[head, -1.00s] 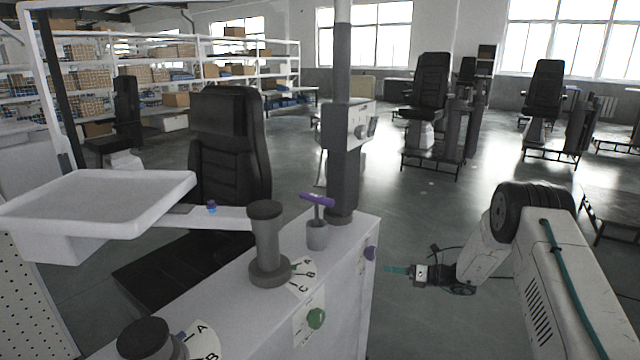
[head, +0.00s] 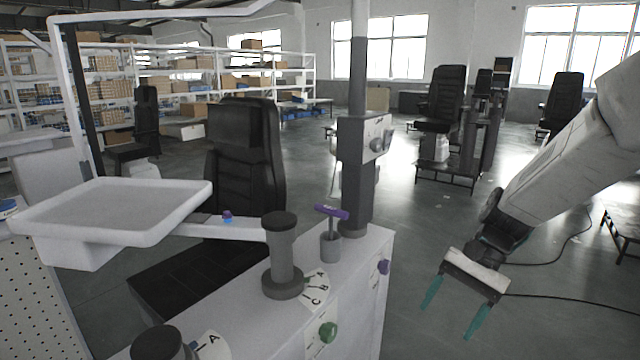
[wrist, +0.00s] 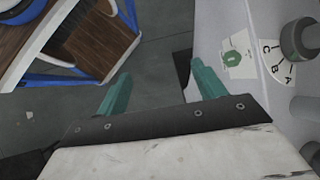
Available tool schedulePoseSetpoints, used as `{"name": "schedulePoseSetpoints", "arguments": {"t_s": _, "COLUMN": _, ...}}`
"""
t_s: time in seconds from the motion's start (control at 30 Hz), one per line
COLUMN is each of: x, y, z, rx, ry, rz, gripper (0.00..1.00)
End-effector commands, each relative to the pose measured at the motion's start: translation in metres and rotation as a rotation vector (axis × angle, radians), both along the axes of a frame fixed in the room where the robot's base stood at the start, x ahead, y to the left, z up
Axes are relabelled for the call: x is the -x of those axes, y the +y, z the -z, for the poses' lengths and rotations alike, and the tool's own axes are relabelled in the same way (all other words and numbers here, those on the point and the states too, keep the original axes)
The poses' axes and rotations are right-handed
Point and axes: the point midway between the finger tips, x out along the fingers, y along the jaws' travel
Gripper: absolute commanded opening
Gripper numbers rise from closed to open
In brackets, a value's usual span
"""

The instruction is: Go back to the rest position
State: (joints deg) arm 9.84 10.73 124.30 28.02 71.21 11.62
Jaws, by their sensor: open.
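My gripper (head: 453,308) hangs at the right of the head view, over the floor and to the right of the white console (head: 362,290). Its two teal fingers are apart with nothing between them. They also show in the wrist view (wrist: 158,90), with the console's side on their right and dark floor between. My arm comes down to it from the upper right.
The console carries dark grey knobs (head: 283,262), a purple-topped handle (head: 331,213) in a cup, a green knob (head: 328,332) and a purple knob (head: 384,267). A white tray (head: 190,222) is at left. A wooden-topped blue frame (wrist: 84,40) shows in the wrist view.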

Motion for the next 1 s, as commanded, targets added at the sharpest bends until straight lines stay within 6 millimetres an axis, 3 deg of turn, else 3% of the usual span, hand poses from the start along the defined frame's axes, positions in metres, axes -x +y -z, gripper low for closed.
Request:
{"name": "schedulePoseSetpoints", "arguments": {"t_s": 0.2, "x": 0.076, "y": -0.011, "z": -0.042, "rx": 0.144, "ry": -0.158, "rz": -0.281, "gripper": 0.69}}
{"name": "schedulePoseSetpoints", "arguments": {"t_s": 0.5, "x": 0.162, "y": -0.03, "z": -0.074, "rx": 0.346, "ry": -0.344, "rz": -0.547, "gripper": 0.69}}
{"name": "schedulePoseSetpoints", "arguments": {"t_s": 0.7, "x": 0.196, "y": -0.032, "z": -0.09, "rx": 0.436, "ry": -0.468, "rz": -0.595, "gripper": 0.69}}
{"name": "schedulePoseSetpoints", "arguments": {"t_s": 1.0, "x": 0.205, "y": -0.027, "z": -0.108, "rx": 0.461, "ry": -0.572, "rz": -0.6, "gripper": 0.69}}
